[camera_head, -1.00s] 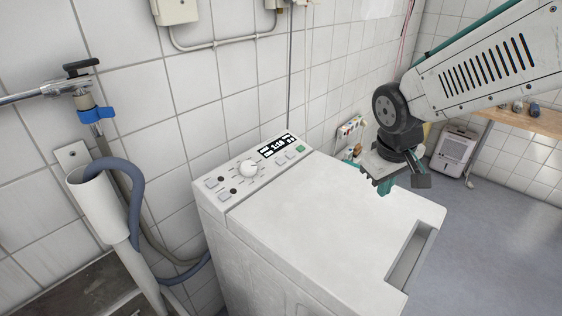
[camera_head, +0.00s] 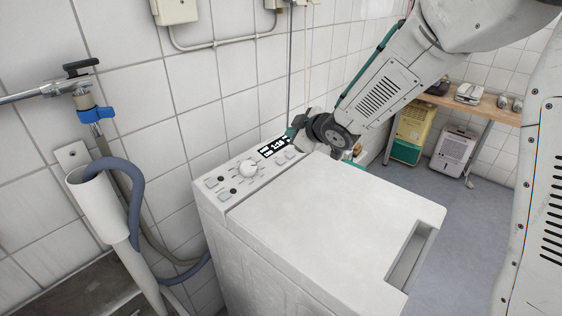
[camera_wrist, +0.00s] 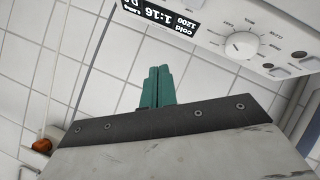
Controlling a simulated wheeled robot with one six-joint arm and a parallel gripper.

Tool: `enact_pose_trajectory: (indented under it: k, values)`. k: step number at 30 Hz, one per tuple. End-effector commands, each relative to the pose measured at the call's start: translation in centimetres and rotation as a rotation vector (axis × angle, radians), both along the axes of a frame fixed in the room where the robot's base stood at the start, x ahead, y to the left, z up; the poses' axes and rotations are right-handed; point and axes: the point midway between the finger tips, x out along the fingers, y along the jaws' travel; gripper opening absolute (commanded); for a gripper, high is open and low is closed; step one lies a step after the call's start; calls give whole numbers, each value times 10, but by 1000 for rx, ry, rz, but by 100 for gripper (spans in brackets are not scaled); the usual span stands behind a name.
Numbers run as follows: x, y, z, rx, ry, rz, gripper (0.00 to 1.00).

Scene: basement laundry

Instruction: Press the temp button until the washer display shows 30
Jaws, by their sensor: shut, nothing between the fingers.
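The white top-loading washer (camera_head: 320,220) stands against the tiled wall, its control panel along the back edge. Its dark display (camera_head: 275,146) shows upside down in the wrist view (camera_wrist: 160,14), reading "cold", "1200" and "1:16". A round white dial (camera_head: 250,168) sits beside the display and also shows in the wrist view (camera_wrist: 242,44). I cannot tell which button is the temp button; pale buttons (camera_head: 279,161) lie below the display. My gripper (camera_wrist: 157,72) is shut and empty, its green fingertips near the panel's display end. In the head view the wrist hides the panel's right end.
A grey hose and white drain pipe (camera_head: 100,205) stand left of the washer. A wooden bench (camera_head: 480,108) is at the back right, with a yellow-green bin (camera_head: 408,135) and a pale appliance (camera_head: 454,150) below. The washer lid is clear.

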Motion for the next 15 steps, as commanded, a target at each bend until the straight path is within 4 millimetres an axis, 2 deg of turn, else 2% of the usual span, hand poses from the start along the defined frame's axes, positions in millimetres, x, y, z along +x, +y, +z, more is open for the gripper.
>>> enact_pose_trajectory:
  k: [8, 15]
  values:
    - [0, 0, -2, 0, 2, -3, 0]
    - [4, 4, -23, -1, 6, -2, 0]
